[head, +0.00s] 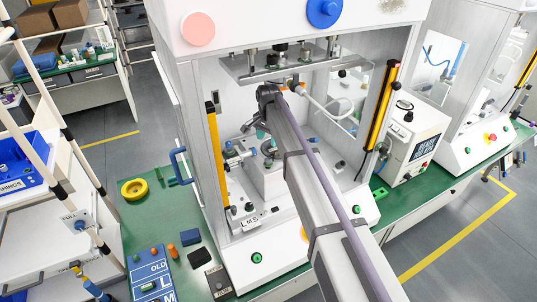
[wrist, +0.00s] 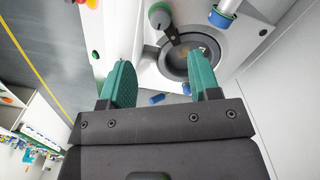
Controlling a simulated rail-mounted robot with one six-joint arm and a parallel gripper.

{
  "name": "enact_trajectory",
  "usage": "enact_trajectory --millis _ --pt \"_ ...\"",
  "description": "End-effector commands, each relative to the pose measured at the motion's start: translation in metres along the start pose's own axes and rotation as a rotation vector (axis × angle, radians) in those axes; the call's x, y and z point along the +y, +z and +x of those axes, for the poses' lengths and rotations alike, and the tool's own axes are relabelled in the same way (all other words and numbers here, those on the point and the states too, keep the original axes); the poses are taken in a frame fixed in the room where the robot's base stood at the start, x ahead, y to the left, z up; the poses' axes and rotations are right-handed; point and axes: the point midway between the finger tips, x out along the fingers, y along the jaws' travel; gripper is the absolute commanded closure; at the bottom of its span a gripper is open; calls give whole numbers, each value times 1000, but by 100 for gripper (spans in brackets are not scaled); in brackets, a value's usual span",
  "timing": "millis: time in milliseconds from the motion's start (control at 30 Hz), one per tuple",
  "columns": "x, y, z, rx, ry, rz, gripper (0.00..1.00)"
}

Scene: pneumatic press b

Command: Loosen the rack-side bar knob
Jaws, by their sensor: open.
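My gripper (wrist: 161,76) is open and empty, with two teal fingers spread apart in the wrist view. In the head view it is inside the press, largely hidden by my arm. A grey-green knob (wrist: 159,14) stands beyond the fingers in the wrist view, at the end of a dark bar or lever (wrist: 171,36) beside a round bore (wrist: 190,58). The fingers are not closed around it. I cannot tell whether this is the rack-side bar knob. The fixture (head: 266,181) shows in part inside the press in the head view.
Yellow guards (head: 215,150) flank the press opening, with a metal plate (head: 285,62) above. A blue-ended cylinder (wrist: 224,10) and a small blue part (wrist: 157,98) sit near the fingers. The rack (head: 60,195) stands left; loose items lie on the green bench (head: 150,215).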

Motion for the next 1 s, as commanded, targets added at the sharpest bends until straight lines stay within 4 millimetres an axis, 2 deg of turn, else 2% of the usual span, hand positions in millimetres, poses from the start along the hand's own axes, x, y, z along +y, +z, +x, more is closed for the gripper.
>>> enact_trajectory --millis 400,500,833,1000 --pt "1 0 92 0 0 -2 43" --pt "1 0 105 0 0 -2 43" --pt "1 0 105 0 0 -2 44" --pt "1 0 105 0 0 -2 61"
